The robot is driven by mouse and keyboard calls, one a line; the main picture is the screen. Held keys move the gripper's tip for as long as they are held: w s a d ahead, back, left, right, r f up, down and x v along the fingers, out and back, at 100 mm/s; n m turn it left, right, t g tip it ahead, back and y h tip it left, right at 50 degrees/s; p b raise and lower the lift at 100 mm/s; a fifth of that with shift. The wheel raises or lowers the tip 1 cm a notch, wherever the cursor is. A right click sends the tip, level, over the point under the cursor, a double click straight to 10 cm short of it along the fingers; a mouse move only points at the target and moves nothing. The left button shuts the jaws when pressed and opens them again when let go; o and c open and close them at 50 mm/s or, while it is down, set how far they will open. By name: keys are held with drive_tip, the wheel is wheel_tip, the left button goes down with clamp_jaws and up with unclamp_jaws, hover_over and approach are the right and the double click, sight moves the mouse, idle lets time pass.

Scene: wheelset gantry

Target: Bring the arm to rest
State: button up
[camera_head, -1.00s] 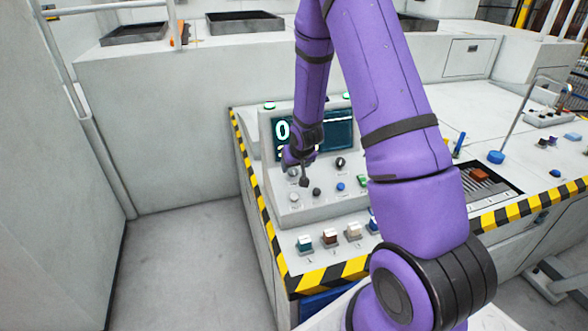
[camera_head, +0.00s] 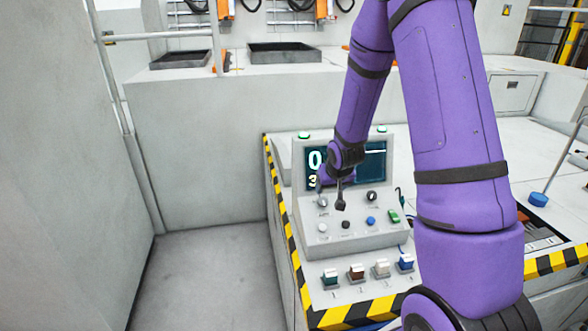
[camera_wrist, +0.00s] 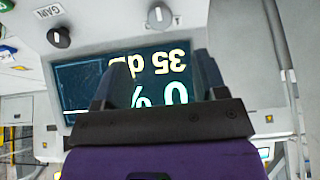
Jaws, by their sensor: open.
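My purple arm comes down from the upper right of the head view, and my gripper (camera_head: 340,190) hangs in front of the control console (camera_head: 350,240), close to its knobs and screen. In the wrist view my two dark fingers (camera_wrist: 158,82) stand apart with nothing between them. The console screen (camera_wrist: 75,85) is behind them, upside down, showing "35 dB" and "0 %". A knob (camera_wrist: 59,37) labelled GAIN and a second knob (camera_wrist: 159,16) lie beyond the screen edge. From these views I cannot tell whether the gripper touches the console.
Yellow-black striped edging (camera_head: 283,215) borders the bench. Several coloured switches (camera_head: 357,272) line its front. Black trays (camera_head: 285,53) stand on the ledge behind. Grey floor (camera_head: 205,270) at left is free.

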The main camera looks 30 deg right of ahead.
drive_tip(key=s+a+r+n, duration=0.1)
drive_tip(key=s+a+r, duration=0.35)
drive_tip(key=r, duration=0.55)
drive_tip(key=s+a+r, duration=0.3)
drive_tip(key=s+r, duration=0.2)
drive_tip(key=r, duration=0.4)
drive_tip(key=s+a+r, duration=0.2)
drive_tip(key=s+r, duration=0.1)
drive_tip(key=s, duration=0.3)
drive_tip(key=s+a+r+n+y, duration=0.1)
drive_tip(key=s+a+r, duration=0.1)
drive_tip(key=s+r, duration=0.2)
drive_tip(key=s+a+r+n, duration=0.1)
drive_tip(key=s+a+r, duration=0.1)
drive_tip(key=s, duration=0.8)
drive_tip(key=shift+a+r+y, duration=0.3)
drive_tip(key=shift+r, duration=0.35)
